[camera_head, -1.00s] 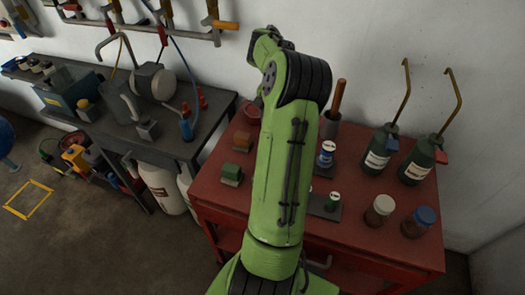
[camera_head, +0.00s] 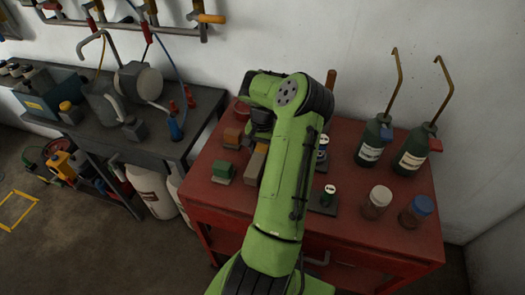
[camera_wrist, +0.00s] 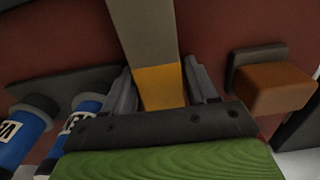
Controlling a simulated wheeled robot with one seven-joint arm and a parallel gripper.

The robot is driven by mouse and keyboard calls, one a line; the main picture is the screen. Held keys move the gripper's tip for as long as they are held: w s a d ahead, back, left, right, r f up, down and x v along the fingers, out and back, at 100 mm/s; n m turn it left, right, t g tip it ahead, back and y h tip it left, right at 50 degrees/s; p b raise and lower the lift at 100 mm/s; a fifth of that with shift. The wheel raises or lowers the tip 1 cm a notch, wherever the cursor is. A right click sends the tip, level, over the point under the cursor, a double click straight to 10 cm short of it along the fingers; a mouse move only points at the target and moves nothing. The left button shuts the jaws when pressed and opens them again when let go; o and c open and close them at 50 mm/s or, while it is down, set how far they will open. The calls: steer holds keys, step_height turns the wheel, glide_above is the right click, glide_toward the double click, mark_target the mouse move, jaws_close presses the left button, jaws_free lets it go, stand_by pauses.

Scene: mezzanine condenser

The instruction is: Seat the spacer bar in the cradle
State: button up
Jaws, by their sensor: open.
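A long beige-grey bar with a yellow-orange band, which looks like the spacer bar (camera_wrist: 146,32), lies over the red bench top. In the wrist view my gripper (camera_wrist: 160,82) is open, with its two grey fingers on either side of the banded part. I cannot tell whether they touch it. I cannot make out a cradle for certain.
Blue labelled bottles (camera_wrist: 83,119) stand close left of my gripper.

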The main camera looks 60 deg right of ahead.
mark_target(262, 147)
jaws_close()
steer(key=shift+r, duration=0.1)
step_height(262, 147, up, 10)
steer(key=shift+p, duration=0.95)
